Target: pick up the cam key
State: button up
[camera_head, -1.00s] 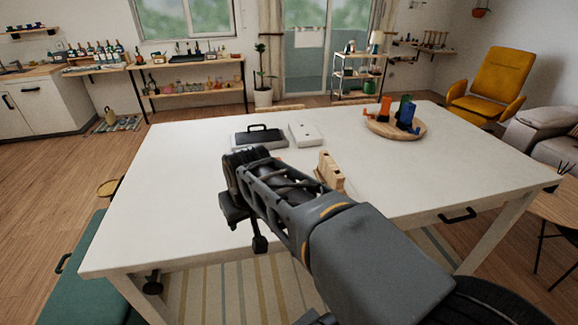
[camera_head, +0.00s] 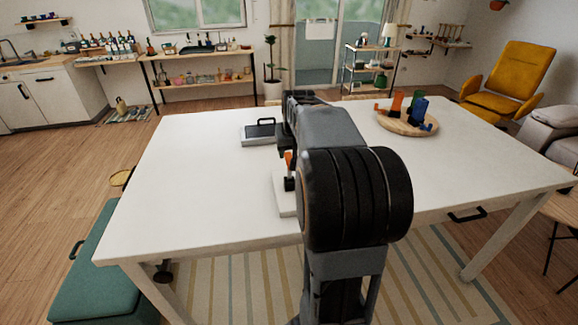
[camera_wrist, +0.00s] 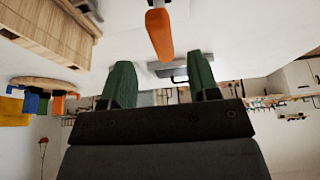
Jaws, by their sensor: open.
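An orange handle, which looks like the cam key (camera_head: 289,158), stands upright above a white plate (camera_head: 286,203) near the middle of the table, just left of my arm. In the wrist view the orange handle (camera_wrist: 159,34) shows at top centre. My gripper (camera_wrist: 161,76) has its two green fingers wide apart with nothing between them. The handle is ahead of the fingertips, roughly in line with the gap, and does not touch them. In the head view my arm hides the gripper. I cannot tell what the handle's lower end sits in.
A dark case (camera_head: 258,136) lies toward the back of the white table (camera_head: 190,190). A round wooden board (camera_head: 408,127) with coloured pieces is at the back right. The table's left side is clear.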

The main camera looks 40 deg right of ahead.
aim_at(289, 158)
jog(key=shift+p+x, duration=0.4)
jog(key=shift+x, duration=2.5)
jog(key=shift+a, duration=0.2)
jog(key=shift+c, duration=0.3)
jog(key=c, duration=0.9)
jog(key=shift+r, duration=0.1)
jog(key=shift+c, duration=0.2)
